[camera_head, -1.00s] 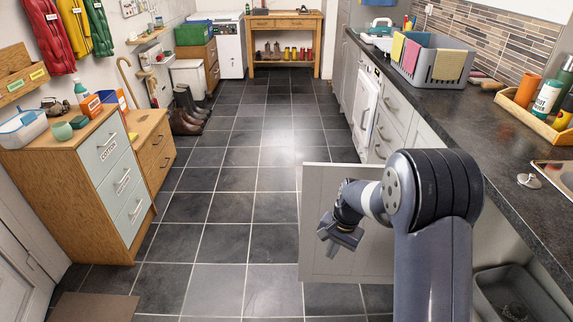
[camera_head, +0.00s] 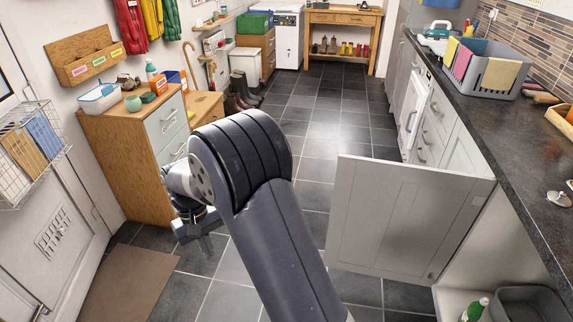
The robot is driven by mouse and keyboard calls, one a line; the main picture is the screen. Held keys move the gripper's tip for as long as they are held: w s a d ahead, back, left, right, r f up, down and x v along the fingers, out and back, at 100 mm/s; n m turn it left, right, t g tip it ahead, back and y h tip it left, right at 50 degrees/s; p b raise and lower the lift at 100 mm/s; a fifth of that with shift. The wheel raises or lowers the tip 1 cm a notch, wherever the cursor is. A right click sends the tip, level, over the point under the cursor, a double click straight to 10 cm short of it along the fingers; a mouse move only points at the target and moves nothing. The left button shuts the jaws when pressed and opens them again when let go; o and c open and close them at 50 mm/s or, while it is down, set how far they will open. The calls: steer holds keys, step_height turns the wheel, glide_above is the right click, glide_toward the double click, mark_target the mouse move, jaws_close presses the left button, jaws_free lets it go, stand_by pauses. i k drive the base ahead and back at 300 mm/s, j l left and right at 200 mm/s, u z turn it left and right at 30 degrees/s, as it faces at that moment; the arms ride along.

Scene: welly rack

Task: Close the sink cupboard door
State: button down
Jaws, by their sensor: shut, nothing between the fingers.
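The sink cupboard door (camera_head: 395,220) is a pale grey panelled door on the right. It stands wide open, swung out over the floor tiles. The open cupboard (camera_head: 482,262) behind it shows a pale interior with a green bottle (camera_head: 475,309) and a dark grey tub (camera_head: 530,303) at its bottom. My gripper (camera_head: 205,245) is to the left of the door, apart from it, over the floor and pointing down. It is small and partly behind my arm. It looks shut and holds nothing.
A dark worktop (camera_head: 500,130) runs along the right with a grey crate (camera_head: 490,72) on it. A wooden drawer unit (camera_head: 125,165) stands left, near a brown mat (camera_head: 125,283). A wire basket (camera_head: 30,145) hangs at far left. The middle floor is clear.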

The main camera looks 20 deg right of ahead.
mark_target(403, 223)
steer(key=i+u, duration=0.2)
steer(key=u, duration=1.45)
steer(key=l+u, duration=0.4)
steer(key=l, duration=0.15)
steer(key=l+z, duration=0.25)
steer(key=z, duration=0.15)
steer(key=i+l+z, duration=0.1)
steer(key=l+z, duration=0.15)
steer(key=z, duration=0.15)
steer(key=i+l+z, duration=0.1)
steer(key=z, duration=0.3)
steer(key=l+z, duration=0.1)
steer(key=z, duration=0.35)
steer(key=l+z, duration=0.1)
steer(key=z, duration=0.3)
steer(key=i+z, duration=0.1)
steer(key=z, duration=0.35)
steer(key=i+l+z, duration=0.1)
steer(key=z, duration=0.3)
steer(key=l+z, duration=0.1)
steer(key=z, duration=0.35)
steer(key=i+z, duration=0.1)
steer(key=z, duration=0.35)
